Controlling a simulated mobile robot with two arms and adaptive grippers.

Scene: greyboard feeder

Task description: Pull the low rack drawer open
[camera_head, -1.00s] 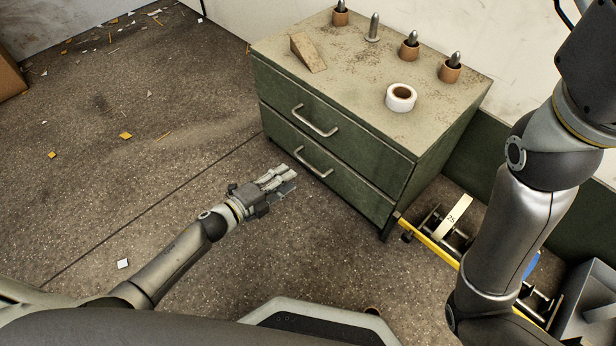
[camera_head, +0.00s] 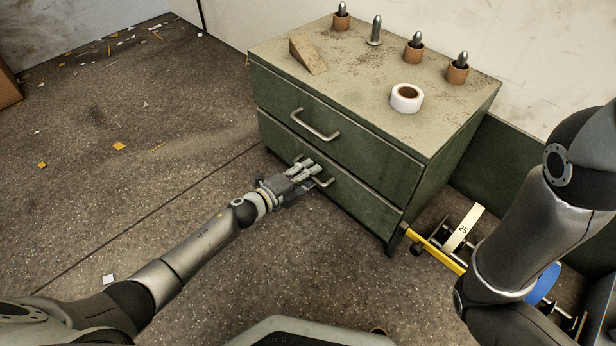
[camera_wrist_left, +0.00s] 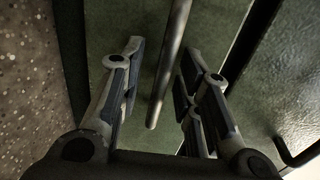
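The green rack (camera_head: 400,208) has two drawers, both flush with its front. The low drawer (camera_head: 351,196) has a metal bar handle (camera_head: 325,182), partly hidden in the head view by my left gripper (camera_head: 312,170). In the left wrist view the low handle (camera_wrist_left: 170,70) lies between the open fingers of my left gripper (camera_wrist_left: 160,85), with gaps on both sides. The upper drawer (camera_head: 350,142) has its own handle (camera_head: 314,124). My right arm shows at the right of the head view, but its gripper is out of view.
On the rack top are a wedge (camera_head: 308,55), a white tape roll (camera_head: 406,98) and several metal pins, some in brown rings. A yellow bar (camera_head: 436,250) and a frame with a "25" tag (camera_head: 463,230) lie right of the rack.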

